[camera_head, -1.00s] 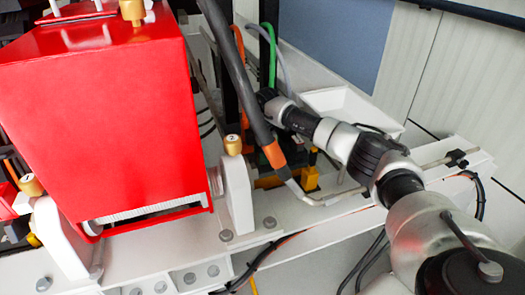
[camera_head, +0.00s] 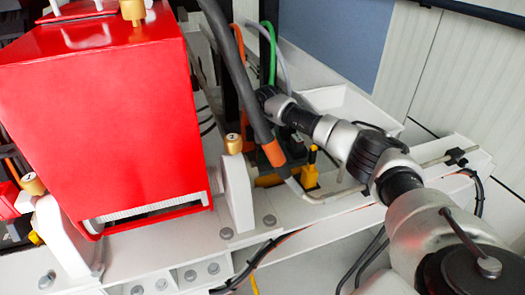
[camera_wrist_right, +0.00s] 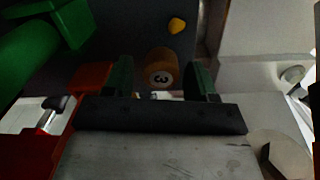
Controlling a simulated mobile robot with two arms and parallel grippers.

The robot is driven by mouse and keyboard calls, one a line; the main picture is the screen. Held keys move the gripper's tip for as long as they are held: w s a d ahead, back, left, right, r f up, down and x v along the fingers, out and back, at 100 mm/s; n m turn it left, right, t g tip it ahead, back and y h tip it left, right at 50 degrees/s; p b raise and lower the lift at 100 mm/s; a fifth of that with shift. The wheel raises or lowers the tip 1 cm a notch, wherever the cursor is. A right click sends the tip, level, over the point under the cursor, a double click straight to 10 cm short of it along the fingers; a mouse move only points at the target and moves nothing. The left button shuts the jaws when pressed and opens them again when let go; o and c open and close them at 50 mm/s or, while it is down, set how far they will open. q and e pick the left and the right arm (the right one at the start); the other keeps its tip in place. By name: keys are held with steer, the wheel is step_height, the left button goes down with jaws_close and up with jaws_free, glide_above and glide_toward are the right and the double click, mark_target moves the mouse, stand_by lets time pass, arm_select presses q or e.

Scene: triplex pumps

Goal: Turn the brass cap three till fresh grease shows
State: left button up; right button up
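In the right wrist view, a brass cap (camera_wrist_right: 162,70) marked with a 3 stands between and just beyond the fingers of my right gripper (camera_wrist_right: 161,62). The two dark green fingers are spread, with a visible gap on each side of the cap, so they are open and not touching it. In the head view my right arm reaches in from the lower right, and its far end (camera_head: 268,96) lies behind a grey hose; the fingers and cap three cannot be made out there. My left gripper is not in view.
A large red housing (camera_head: 95,125) fills the left of the head view. Other brass caps stand on top of it (camera_head: 132,10), at its right (camera_head: 234,144) and at its left (camera_head: 33,184). The grey hose (camera_head: 240,75) runs close beside my right arm. A white bolted frame (camera_head: 335,208) lies below.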

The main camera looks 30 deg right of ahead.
steer(key=shift+o, duration=0.4)
steer(key=shift+f, duration=0.1)
steer(key=shift+r, duration=0.35)
step_height(320, 180, up, 10)
steer(key=b, duration=0.3)
steer(key=shift+s+r, duration=0.1)
